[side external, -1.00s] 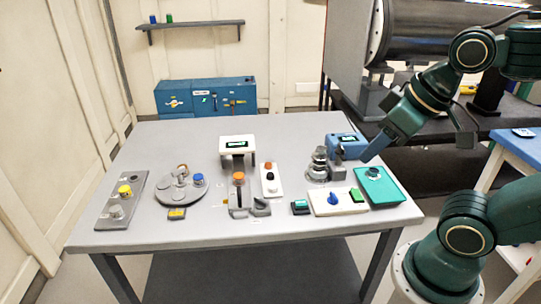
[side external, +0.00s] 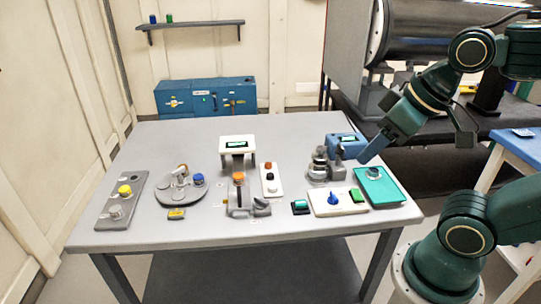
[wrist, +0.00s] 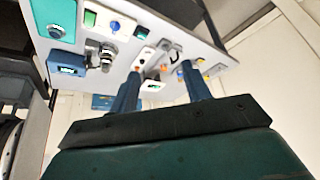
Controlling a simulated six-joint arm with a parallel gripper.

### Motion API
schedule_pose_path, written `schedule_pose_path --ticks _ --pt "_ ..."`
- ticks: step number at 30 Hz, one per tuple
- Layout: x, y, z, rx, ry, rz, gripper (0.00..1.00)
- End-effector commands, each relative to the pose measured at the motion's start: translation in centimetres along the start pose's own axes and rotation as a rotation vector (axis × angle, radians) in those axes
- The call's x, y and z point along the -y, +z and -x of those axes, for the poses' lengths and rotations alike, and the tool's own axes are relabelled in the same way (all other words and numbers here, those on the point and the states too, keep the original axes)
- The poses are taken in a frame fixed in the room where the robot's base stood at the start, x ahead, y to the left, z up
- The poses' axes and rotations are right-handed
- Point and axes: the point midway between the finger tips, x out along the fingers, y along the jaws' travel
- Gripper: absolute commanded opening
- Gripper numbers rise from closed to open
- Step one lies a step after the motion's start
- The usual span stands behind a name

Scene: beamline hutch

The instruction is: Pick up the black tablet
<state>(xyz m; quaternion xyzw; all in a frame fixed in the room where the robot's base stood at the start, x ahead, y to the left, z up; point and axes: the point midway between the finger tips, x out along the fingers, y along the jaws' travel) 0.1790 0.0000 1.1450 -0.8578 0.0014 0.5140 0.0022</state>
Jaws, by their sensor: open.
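I cannot pick out the black tablet with certainty. A flat dark item (side external: 523,132) lies on the blue side table at the far right. A small dark block with a teal top (side external: 300,207) sits near the front of the grey table. Both are too small to identify. My gripper (side external: 368,153) hangs over the table's right part, near the blue box and above the teal tray. In the wrist view my gripper (wrist: 160,70) has its two blue fingers apart, with nothing held between them.
The grey table (side external: 300,130) carries a teal tray (side external: 392,198), a blue box (side external: 352,147), a white panel with a blue knob (side external: 322,206), a small white stand (side external: 238,138), a round turntable (side external: 168,200) and a grey strip (side external: 130,190). Its back left is clear.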

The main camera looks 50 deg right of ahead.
Motion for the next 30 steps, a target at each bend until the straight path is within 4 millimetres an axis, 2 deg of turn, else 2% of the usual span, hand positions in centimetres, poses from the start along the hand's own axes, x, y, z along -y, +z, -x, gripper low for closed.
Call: schedule_pose_path --ticks 8,14,23,30 --pt "-0.2 -2.0 -0.2 0.027 0.005 -0.132 0.48" --pt "-0.7 -5.3 -1.1 0.069 0.017 -0.357 0.48" --pt "-2.1 -10.6 -3.8 0.134 0.055 -0.746 0.48" --pt "-3.8 -14.4 -7.0 0.182 0.101 -1.059 0.48"
